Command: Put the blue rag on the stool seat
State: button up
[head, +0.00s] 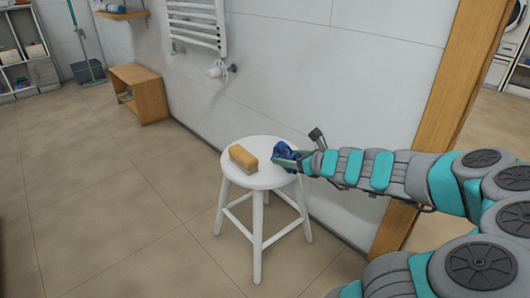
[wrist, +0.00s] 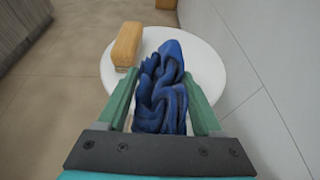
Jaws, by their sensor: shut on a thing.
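The blue rag (wrist: 165,92) is bunched between the two green fingers of my gripper (wrist: 163,105) in the wrist view. In the head view the rag (head: 286,155) shows at the tip of my gripper (head: 293,159), at the right side of the round white stool seat (head: 262,178). The seat also shows in the wrist view (wrist: 208,66), beneath and beyond the rag. My gripper is shut on the rag. I cannot tell whether the rag touches the seat.
A tan-orange sponge or brush-like block (head: 243,158) lies on the left part of the seat; it also shows in the wrist view (wrist: 127,45). The white tiled wall (head: 300,90) is close behind the stool. A wooden post (head: 440,120) stands to the right. Floor at left is clear.

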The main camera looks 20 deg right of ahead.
jog(key=b, duration=0.1)
send_over(271, 151)
jog(key=shift+w+f, duration=0.2)
jog(key=shift+f, duration=0.65)
jog(key=shift+f+b, duration=0.65)
jog(key=shift+f, duration=1)
jog(key=shift+f, duration=0.1)
jog(key=o, duration=1.3)
jog(key=shift+s, duration=0.1)
jog(key=shift+r, duration=0.2)
jog(key=p+v, duration=0.2)
jog(key=v, duration=1)
jog(key=shift+a, duration=0.1)
